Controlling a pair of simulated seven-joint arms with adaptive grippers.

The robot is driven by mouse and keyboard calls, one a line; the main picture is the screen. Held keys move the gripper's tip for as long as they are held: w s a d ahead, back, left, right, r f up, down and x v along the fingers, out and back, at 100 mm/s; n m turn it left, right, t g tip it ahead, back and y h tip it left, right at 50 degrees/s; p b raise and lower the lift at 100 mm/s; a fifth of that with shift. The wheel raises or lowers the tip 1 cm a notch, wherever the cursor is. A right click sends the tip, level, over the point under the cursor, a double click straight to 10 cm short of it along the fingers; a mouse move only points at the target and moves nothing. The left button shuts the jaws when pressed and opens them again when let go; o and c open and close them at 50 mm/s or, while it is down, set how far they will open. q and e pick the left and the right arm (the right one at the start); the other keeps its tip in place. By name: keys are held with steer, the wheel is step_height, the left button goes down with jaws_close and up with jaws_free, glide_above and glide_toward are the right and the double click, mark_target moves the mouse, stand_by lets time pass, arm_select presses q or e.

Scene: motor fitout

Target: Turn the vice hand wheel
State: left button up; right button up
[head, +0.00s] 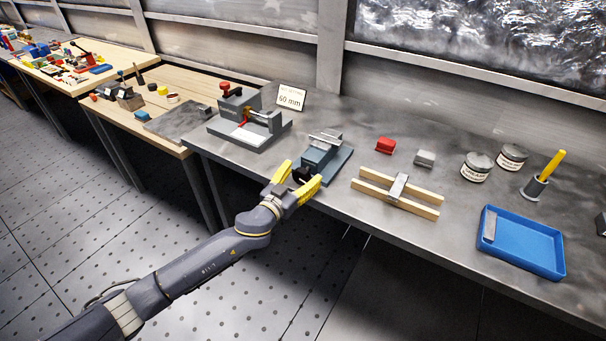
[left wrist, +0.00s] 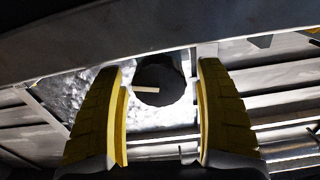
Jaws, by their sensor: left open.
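The vice (head: 322,150) is a blue-grey block with a light metal top, on a base plate at the bench's front edge. Its dark hand wheel (head: 301,174) faces the front and is partly hidden by my gripper. My left gripper (head: 297,181) has yellow fingers and is open, one finger on each side of the wheel. In the left wrist view, a dark round disc (left wrist: 172,88), which looks like the wheel, shows between the open fingers (left wrist: 165,72) with gaps on both sides. I cannot tell how far away it is. My right gripper is not in view.
Left of the vice stands a grey fixture (head: 248,133) with a red knob, beside a "50 mm" sign (head: 290,97). The floor in front is clear.

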arm_select(q)
steer(key=shift+w+d, duration=0.15)
steer(key=shift+w, duration=0.1)
steer(key=shift+c, duration=0.5)
steer(key=c, duration=1.2)
steer(key=shift+m, duration=1.4)
steer(key=o, duration=1.3)
steer(key=v, duration=1.2)
steer(key=shift+s+d+f, duration=0.1)
steer(key=shift+s, duration=0.05)
